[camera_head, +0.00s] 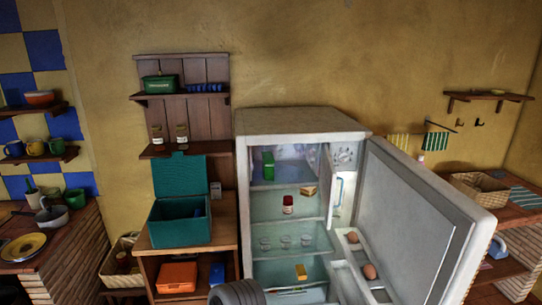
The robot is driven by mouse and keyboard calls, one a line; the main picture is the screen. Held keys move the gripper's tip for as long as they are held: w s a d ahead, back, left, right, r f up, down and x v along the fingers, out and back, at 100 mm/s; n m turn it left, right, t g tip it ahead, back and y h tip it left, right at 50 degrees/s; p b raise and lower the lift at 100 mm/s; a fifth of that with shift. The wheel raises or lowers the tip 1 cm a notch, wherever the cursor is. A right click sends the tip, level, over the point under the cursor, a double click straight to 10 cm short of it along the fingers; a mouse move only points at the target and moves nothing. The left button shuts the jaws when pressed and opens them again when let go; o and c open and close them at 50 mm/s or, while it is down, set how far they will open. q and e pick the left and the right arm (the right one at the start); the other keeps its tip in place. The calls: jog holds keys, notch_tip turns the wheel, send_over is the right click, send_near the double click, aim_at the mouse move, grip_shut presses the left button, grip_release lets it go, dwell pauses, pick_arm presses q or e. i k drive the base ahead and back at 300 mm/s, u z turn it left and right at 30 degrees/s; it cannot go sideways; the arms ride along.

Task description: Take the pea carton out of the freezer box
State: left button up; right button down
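The refrigerator (300,122) stands open, its large door (415,225) swung out to the right. At its top is the freezer box (297,176), whose small inner door (333,190) also stands open to the right. A green carton (268,165), which looks like the pea carton, stands upright at the left inside the freezer box. Its label is too small to read. Neither of my grippers shows; only a dark ribbed part of mine is at the bottom edge.
Below are a red jar (288,204), a cheese-like wedge (308,191), glasses and a yellow pack (301,272). The fridge door's shelves hold brown eggs (369,271). An open teal box (180,230) stands on the wooden unit to the left. A basket (480,186) sits right.

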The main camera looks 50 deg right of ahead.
aim_at(269, 160)
jog(key=z, duration=0.8)
jog(key=i, duration=1.4)
jog(key=z, duration=1.3)
